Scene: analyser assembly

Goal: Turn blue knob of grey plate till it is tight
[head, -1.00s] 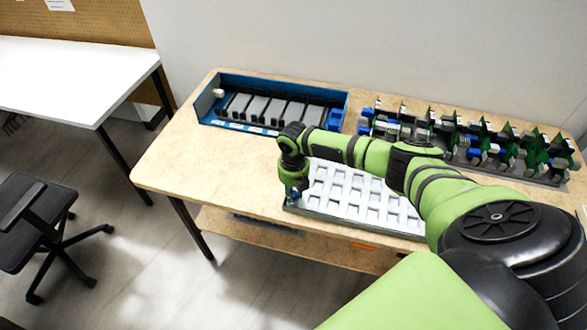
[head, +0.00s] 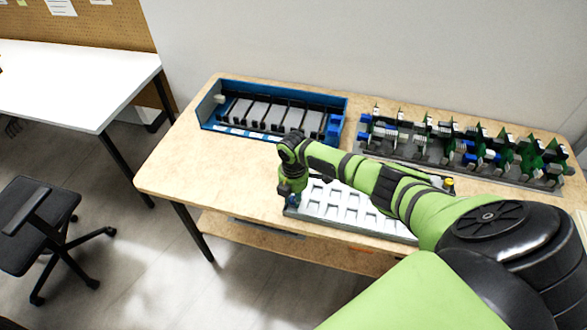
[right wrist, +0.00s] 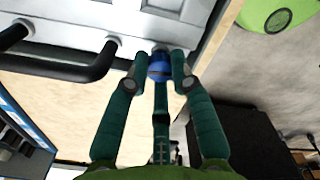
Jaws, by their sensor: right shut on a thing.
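The grey plate (head: 350,213) lies on the wooden table near its front edge, partly hidden in the head view by my right arm. The blue knob (right wrist: 159,66) sits at the plate's edge in the right wrist view. My left gripper does not show.
A blue-walled tray (head: 205,108) with grey modules stands at the back left of the table. A rack of green boards (head: 470,155) stands at the back right. A black handle (right wrist: 85,72) is fixed on the plate. The table's left part is clear.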

